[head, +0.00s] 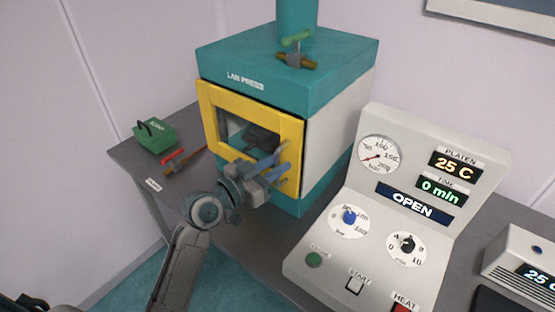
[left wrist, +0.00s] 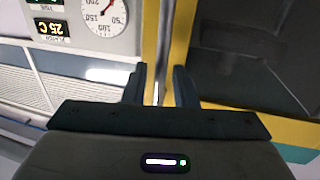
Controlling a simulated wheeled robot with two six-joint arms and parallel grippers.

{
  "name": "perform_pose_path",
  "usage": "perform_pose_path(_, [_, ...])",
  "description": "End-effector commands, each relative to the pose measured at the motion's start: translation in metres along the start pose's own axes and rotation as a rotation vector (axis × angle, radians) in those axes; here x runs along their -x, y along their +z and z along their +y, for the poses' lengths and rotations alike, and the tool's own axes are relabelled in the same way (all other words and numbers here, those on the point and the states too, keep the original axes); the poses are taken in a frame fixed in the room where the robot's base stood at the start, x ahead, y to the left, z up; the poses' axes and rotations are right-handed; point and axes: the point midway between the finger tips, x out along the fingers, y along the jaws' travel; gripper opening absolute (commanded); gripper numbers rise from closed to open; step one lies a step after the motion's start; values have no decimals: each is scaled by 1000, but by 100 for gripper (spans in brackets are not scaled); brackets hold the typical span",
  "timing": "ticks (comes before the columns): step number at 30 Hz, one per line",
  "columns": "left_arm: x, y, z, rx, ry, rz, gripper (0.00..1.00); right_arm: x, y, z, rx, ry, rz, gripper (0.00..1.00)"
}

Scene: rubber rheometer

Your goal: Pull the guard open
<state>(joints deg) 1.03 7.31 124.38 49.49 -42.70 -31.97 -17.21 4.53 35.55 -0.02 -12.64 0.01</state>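The yellow guard (head: 250,104) with its window covers the front of the teal and white lab press and looks closed. Its upright metal handle bar (left wrist: 162,45) runs down beside the yellow frame (left wrist: 181,40) in the left wrist view. My left gripper (head: 275,158) is at the right side of the guard. In the left wrist view my left gripper (left wrist: 160,90) has its fingers apart, one on each side of the bar, with a gap showing. The fingers hide part of the handle in the head view. My right gripper is not in view.
The control console (head: 420,160) stands right of the press; its display reads OPEN. A green box (head: 155,137) and a red-handled tool (head: 172,158) lie on the table at left. A valve (head: 297,60) sits on top of the press. Bare table (head: 245,232) lies in front.

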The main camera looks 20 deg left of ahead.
Motion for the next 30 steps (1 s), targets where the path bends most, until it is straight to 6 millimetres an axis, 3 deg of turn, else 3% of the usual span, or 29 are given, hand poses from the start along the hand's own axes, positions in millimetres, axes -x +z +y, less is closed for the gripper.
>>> perform_pose_path(12, [-9,0,0,-1,1,-1,25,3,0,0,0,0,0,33])
perform_pose_path(13, [-9,0,0,-1,1,-1,23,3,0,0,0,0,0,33])
perform_pose_path(17, [-9,0,0,-1,1,-1,0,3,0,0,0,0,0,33])
perform_pose_path(25, [-9,1,1,-1,4,-1,0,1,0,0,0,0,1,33])
perform_pose_path(30, [-8,4,1,-4,33,0,0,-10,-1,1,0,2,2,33])
